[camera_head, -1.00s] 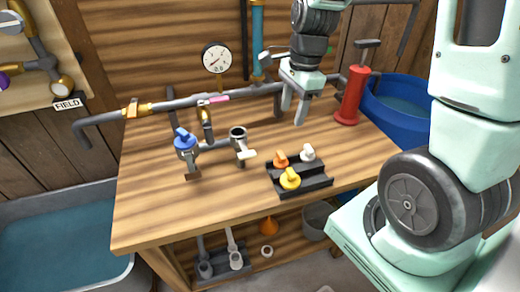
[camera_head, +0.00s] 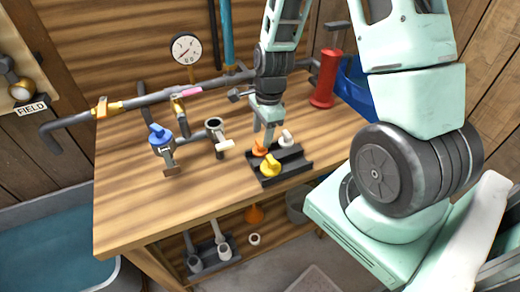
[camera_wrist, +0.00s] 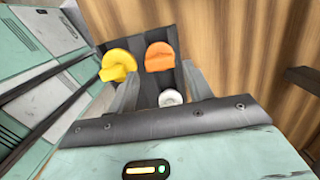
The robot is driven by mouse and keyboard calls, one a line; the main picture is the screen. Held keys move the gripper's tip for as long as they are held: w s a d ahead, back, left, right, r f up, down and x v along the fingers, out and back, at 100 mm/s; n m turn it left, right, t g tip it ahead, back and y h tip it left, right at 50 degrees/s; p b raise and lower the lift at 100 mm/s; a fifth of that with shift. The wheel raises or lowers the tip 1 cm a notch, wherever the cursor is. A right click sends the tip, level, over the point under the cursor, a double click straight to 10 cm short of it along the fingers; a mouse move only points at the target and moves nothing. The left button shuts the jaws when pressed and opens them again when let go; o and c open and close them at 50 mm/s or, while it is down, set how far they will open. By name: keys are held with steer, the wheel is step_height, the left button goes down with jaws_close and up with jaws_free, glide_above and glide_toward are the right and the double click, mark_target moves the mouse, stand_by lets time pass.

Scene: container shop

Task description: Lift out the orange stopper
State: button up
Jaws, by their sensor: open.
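The orange stopper (camera_head: 259,149) sits upright in the dark rack (camera_head: 293,168) on the workbench, partly behind the yellow stopper (camera_head: 271,165). A white stopper (camera_head: 286,138) is in the same rack. My gripper (camera_head: 264,134) is open and empty, fingers pointing down just above the rack by the orange stopper. In the wrist view the orange stopper (camera_wrist: 160,56) shows between and slightly beyond the fingertips. The yellow stopper (camera_wrist: 117,66) is at the left, outside the fingers. The white stopper (camera_wrist: 171,97) is partly hidden by the gripper body. I see no contact.
A pipe assembly with a blue-handled valve (camera_head: 161,135) stands left of the rack, with a white-handled pipe piece (camera_head: 217,133) nearer. A gauge (camera_head: 186,48) and a red pump cylinder (camera_head: 326,78) are at the back. The bench's front left (camera_head: 135,215) is clear.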

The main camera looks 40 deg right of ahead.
mark_target(260, 142)
steer(key=shift+w+a+f+p, duration=0.1)
steer(key=shift+a+f+p, duration=0.1)
steer(key=shift+f, duration=1)
steer(key=shift+a+f+p, duration=0.15)
steer(key=shift+f, duration=1.05)
steer(key=c, duration=0.7)
